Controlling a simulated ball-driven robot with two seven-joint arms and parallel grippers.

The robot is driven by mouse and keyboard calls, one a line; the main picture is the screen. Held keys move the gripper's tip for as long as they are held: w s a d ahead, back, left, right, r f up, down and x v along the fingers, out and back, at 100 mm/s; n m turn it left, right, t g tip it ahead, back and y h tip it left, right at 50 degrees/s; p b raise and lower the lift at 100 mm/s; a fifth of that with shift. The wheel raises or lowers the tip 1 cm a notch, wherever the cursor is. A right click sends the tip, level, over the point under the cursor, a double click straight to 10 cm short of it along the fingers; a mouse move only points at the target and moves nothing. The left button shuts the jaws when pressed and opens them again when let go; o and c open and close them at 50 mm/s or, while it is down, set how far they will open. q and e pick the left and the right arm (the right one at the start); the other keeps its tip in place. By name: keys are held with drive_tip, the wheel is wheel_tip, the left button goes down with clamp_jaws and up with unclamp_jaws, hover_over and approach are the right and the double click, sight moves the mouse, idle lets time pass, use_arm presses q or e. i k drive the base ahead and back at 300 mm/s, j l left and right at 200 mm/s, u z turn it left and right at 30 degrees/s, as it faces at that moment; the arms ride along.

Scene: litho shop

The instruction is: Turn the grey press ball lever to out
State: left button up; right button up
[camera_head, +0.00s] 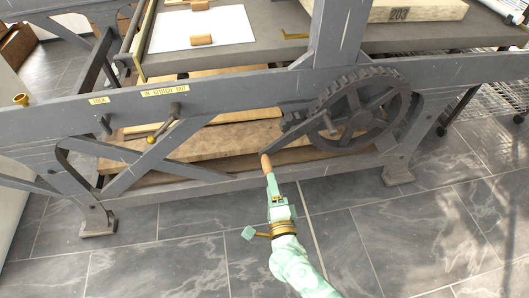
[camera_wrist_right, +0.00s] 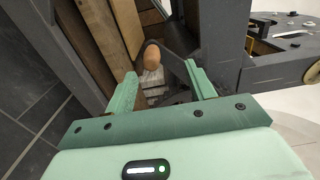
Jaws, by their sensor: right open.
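The grey press's ball lever (camera_head: 163,128) is on the front beam under the "IN CLUTCH OUT" label (camera_head: 164,89). It slants down and left from its pivot, so its brass ball (camera_head: 151,139) sits below the "IN" end. My right gripper (camera_head: 268,176) is well to the right of the ball and lower, at the wooden crank handle (camera_head: 266,161). In the right wrist view my open right gripper (camera_wrist_right: 162,88) has the wooden handle (camera_wrist_right: 152,52) beyond and between its fingers, apparently not clamped. My left gripper is not in view.
A spoked gear wheel (camera_head: 374,104) with a crank arm is on the press's right side. A "LOCK" label (camera_head: 99,99) and small peg are left of the lever. White paper (camera_head: 200,28) lies on the press bed above. The tiled floor in front is clear.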

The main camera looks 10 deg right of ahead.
sight(174, 107)
drive_tip(key=k, duration=1)
